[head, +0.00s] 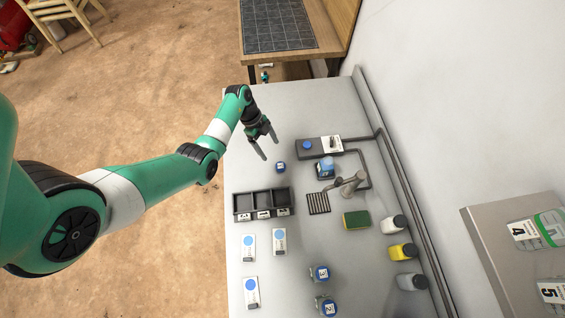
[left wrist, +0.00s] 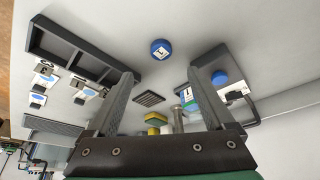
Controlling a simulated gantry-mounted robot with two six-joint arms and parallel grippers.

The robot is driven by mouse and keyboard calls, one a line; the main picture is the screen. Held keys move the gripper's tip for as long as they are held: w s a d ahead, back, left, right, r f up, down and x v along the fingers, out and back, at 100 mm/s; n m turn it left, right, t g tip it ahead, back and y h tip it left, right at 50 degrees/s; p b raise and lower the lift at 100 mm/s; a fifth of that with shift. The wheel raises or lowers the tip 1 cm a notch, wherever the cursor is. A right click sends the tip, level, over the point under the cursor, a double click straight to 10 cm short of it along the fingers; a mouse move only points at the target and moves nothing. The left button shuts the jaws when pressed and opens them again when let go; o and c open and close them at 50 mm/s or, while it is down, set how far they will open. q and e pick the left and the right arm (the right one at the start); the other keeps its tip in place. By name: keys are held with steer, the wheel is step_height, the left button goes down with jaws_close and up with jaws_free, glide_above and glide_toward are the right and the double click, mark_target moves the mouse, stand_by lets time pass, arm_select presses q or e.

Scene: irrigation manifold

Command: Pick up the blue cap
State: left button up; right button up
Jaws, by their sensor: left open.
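The blue cap (head: 280,167) is a small round piece with a white label on top, lying on the grey table just beyond the black tray. In the left wrist view the blue cap (left wrist: 161,49) shows between and beyond the fingertips. My left gripper (head: 268,149) is open and empty, its fingers spread above the table near the cap, not touching it. It also shows in the left wrist view (left wrist: 160,76). My right gripper is in neither view.
A three-compartment black tray (head: 263,190) stands near the cap. A dark box with a blue button (head: 307,145), a blue-topped container (head: 325,168), a faucet (head: 352,183) and a sponge (head: 356,219) lie to the right. Several bottles stand along the wall pipe.

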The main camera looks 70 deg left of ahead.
arm_select(q)
steer(key=b, duration=0.2)
glide_above(280, 165)
steer(key=s+a, duration=0.2)
step_height(280, 165, down, 5)
steer(key=shift+w+d, duration=0.1)
steer(key=shift+w, duration=0.05)
steer(key=b+x, duration=0.2)
steer(key=x, duration=0.3)
steer(key=shift+f+b, duration=0.1)
steer(key=shift+b, duration=0.25)
jaws_close()
